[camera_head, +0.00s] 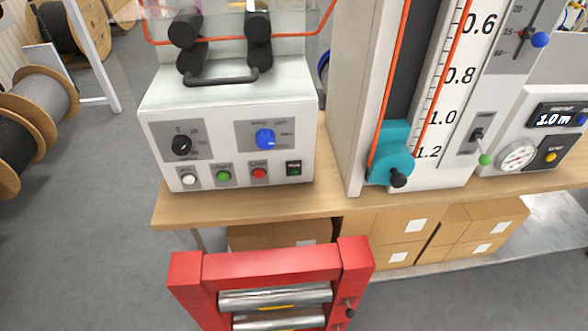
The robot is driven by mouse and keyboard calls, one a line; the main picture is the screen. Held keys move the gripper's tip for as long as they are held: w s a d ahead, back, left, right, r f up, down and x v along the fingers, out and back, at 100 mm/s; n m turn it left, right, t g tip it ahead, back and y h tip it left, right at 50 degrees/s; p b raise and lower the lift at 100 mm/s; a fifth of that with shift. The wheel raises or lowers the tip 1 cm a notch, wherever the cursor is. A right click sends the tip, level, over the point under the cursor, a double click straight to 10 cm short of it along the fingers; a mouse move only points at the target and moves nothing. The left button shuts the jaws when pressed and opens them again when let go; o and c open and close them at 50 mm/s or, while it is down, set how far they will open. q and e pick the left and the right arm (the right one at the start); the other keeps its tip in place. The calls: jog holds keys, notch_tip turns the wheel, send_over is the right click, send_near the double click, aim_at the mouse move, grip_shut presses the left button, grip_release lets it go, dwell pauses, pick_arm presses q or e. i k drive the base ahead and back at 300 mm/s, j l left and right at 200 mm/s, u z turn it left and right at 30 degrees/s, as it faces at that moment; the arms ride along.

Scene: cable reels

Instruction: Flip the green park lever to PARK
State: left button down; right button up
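The green park lever (484,159) is a short lever with a green ball tip on a grey plate, low on the right side of the tall measuring unit in the head view. It tilts down and to the right. The plate's lettering is too small to read, so I cannot tell its setting from the label. Neither of my grippers shows in this view.
A teal slider (391,155) with a black knob hangs left of the lever. A panel with a dial gauge (516,156) and a "1.0 m" display (555,119) stands to its right. A white control box (228,130) and a red roller frame (270,264) are left.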

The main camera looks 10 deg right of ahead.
aim_at(484, 159)
jog(key=z, duration=1.45)
